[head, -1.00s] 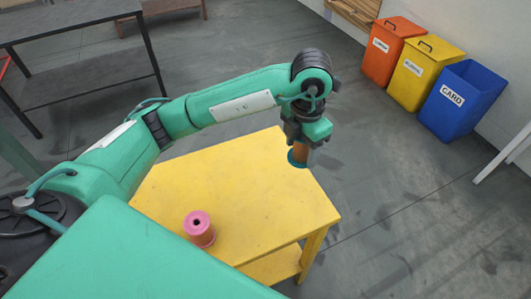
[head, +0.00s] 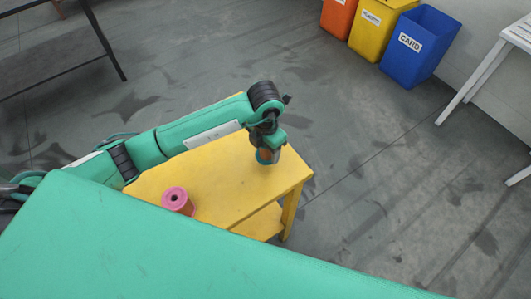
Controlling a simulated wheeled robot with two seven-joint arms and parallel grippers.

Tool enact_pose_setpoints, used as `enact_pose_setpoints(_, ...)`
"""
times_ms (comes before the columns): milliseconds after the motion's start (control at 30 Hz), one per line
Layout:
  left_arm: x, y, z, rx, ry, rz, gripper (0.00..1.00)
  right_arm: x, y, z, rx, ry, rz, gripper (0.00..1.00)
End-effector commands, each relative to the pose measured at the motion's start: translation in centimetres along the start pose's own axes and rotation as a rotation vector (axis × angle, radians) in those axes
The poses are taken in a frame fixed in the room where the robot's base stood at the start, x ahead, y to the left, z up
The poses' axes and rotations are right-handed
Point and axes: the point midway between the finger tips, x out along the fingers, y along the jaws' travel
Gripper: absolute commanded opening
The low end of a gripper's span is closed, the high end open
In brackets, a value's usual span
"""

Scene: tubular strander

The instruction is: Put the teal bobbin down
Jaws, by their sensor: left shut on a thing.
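The teal bobbin (head: 265,157), with a teal flange and a copper-orange winding, is small in the head view and partly covered by the gripper. My left gripper (head: 268,146) points down over the right part of the yellow table (head: 230,182) and is shut on the bobbin. The bobbin appears in front of the tabletop; I cannot tell whether it touches it. My right gripper is not in view.
A pink bobbin (head: 177,201) stands on the table's left part. The tabletop between the two bobbins is bare. Orange (head: 338,17), yellow (head: 378,32) and blue (head: 418,48) bins stand at the back right, near a white table (head: 484,68).

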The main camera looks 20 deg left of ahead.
Motion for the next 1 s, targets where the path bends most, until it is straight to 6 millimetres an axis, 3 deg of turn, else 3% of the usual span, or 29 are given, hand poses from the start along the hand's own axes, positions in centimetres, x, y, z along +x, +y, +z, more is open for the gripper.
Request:
enact_pose_setpoints(233, 3.4, 0.0, -0.1, -0.001, 0.003, 0.0, 0.36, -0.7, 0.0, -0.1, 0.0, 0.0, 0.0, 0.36)
enact_pose_setpoints(600, 4.1, 0.0, 0.0, 0.0, 0.0, 0.001, 0.36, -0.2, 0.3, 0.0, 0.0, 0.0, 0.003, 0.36)
enact_pose_setpoints(633, 4.0, 0.0, 0.0, 0.0, 0.0, 0.001, 0.65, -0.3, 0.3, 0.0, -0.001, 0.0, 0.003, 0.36)
enact_pose_setpoints(733, 3.9, 0.0, -0.1, 0.0, 0.001, 0.0, 0.83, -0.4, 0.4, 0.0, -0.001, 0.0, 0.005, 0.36)
enact_pose_setpoints(1000, 3.8, 0.0, -0.1, 0.0, 0.001, 0.0, 0.83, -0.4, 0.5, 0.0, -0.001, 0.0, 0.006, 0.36)
